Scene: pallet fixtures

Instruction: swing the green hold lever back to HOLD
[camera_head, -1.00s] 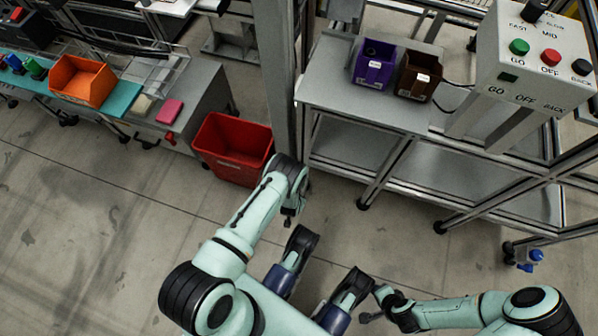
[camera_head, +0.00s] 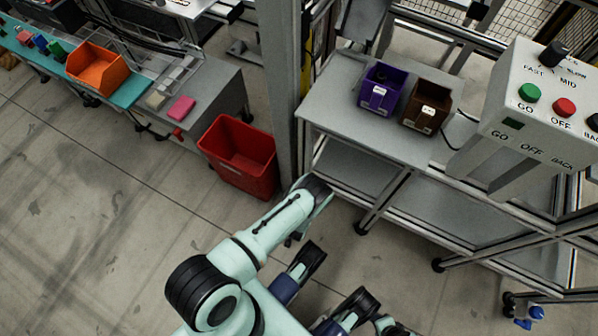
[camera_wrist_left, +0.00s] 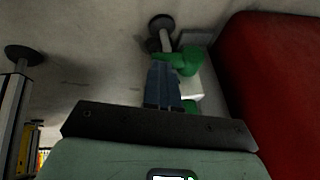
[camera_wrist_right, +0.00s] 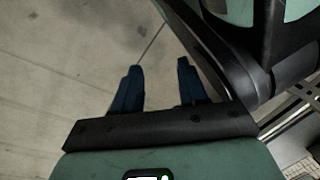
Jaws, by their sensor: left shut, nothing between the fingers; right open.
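A green part (camera_wrist_left: 185,62), which looks like the lever, shows in the left wrist view just beyond and right of my fingertips. It lies by a dark round-ended piece with a pale rod (camera_wrist_left: 164,38). My left gripper (camera_wrist_left: 160,66) is shut and empty, its blue fingers together. The fingers overlap the lower left of the green part in the picture; I cannot tell whether they touch. The head view does not show the lever or its HOLD marking clearly. My right gripper (camera_wrist_right: 159,70) is open and empty above bare floor.
A red bin (camera_head: 240,157) stands left of the grey post (camera_head: 287,90); a red surface (camera_wrist_left: 275,80) fills the right of the left wrist view. A grey shelf cart (camera_head: 350,132) carries purple (camera_head: 380,90) and brown (camera_head: 427,108) boxes. A button box (camera_head: 545,100) stands right. Floor at left is clear.

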